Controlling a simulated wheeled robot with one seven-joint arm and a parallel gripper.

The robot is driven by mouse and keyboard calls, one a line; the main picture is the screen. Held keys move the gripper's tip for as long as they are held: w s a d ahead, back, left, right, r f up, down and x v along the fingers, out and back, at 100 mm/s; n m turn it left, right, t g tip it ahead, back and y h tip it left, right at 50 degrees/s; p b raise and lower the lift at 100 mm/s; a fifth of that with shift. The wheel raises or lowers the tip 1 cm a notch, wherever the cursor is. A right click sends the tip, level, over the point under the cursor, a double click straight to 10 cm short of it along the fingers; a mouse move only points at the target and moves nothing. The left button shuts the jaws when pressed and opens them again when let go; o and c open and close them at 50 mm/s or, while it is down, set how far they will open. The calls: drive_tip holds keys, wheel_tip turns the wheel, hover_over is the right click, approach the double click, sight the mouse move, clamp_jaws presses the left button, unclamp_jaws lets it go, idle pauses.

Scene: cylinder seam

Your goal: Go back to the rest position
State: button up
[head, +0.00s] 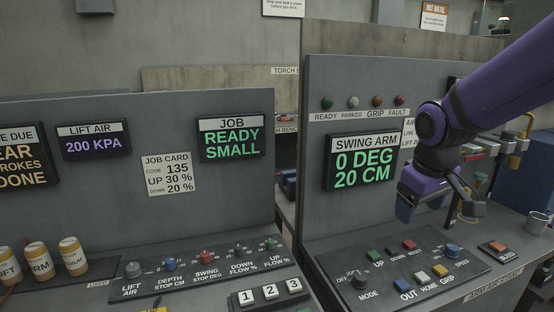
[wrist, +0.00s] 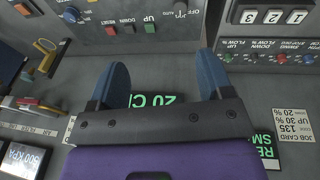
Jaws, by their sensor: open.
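My gripper (head: 422,205) hangs from my purple arm at the right of the head view, in front of the right console panel (head: 312,150). In the wrist view its two blue fingers stand wide apart with nothing between them (wrist: 160,82). The fingers appear above the button deck (head: 400,262) and touch nothing that I can see. The swing arm display (head: 363,161) reads 0 DEG, 20 CM. The job display (head: 231,137) reads READY SMALL.
A job card (head: 167,174) shows code 135. Several labelled bottles (head: 40,262) stand at the left. Knobs (head: 206,257) line the left deck. A gap separates the two consoles.

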drive_tip(key=s+d+r+m+t, duration=0.1)
drive_tip(key=s+r, duration=0.3)
drive_tip(key=s, duration=0.5)
drive_tip(key=s+d+r+m+t, duration=0.1)
drive_tip(key=s+r+m, duration=0.2)
drive_tip(key=s, duration=0.6)
drive_tip(key=shift+d+r+t+y, duration=0.2)
drive_tip(key=shift+r+t+y, duration=0.2)
